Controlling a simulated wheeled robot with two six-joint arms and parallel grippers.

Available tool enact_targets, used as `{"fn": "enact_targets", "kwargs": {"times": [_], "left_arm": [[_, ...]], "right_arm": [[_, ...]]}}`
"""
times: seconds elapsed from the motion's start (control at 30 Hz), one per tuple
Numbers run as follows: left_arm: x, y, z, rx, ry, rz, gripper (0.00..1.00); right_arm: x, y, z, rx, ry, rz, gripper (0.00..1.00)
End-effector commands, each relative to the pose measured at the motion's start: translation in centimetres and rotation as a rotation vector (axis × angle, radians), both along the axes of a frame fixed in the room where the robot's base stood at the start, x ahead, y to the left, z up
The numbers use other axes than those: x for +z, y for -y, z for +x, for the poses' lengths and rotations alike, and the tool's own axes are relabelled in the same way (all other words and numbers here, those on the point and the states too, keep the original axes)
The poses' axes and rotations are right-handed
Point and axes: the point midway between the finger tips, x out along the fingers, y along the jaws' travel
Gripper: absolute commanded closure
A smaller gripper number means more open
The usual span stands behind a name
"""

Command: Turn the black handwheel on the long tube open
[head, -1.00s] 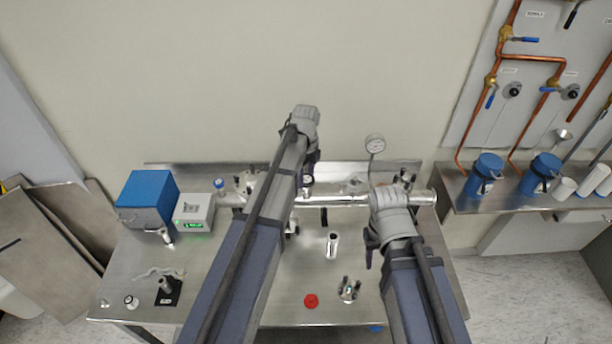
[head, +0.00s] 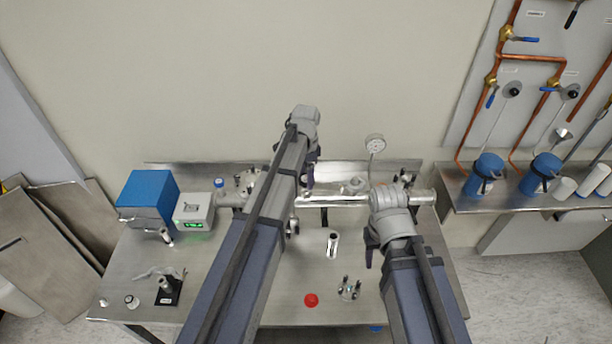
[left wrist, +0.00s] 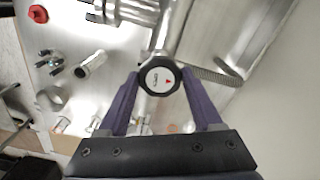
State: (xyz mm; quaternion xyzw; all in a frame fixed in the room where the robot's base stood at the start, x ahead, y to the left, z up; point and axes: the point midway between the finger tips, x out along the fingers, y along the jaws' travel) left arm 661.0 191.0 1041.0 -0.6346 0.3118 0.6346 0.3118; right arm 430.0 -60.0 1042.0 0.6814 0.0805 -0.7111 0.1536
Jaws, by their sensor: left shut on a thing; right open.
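The long tube (head: 335,199) is a shiny metal pipe running left to right along the back of the bench. In the head view my left gripper (head: 309,180) is at the tube, and the arm hides most of the handwheel. My right gripper (head: 370,252) is open and empty, in front of the tube's right part; its fingers are partly hidden.
A round gauge (head: 375,143) stands behind the tube. On the bench are a blue box (head: 147,196), a grey unit with a green display (head: 195,211), a short metal cylinder (head: 332,244), a red cap (head: 311,300) and a metal fitting (head: 349,289).

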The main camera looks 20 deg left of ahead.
Motion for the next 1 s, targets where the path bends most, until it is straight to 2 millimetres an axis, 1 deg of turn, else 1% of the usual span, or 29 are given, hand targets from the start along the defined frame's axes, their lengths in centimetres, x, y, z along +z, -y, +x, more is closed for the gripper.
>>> {"fn": "enact_targets", "kwargs": {"times": [1.0], "left_arm": [[-0.01, 0.18, -0.09, 0.966, 0.000, 0.000, 0.89]], "right_arm": [[-0.01, 0.00, 0.00, 0.000, 0.000, 0.000, 0.52]]}}
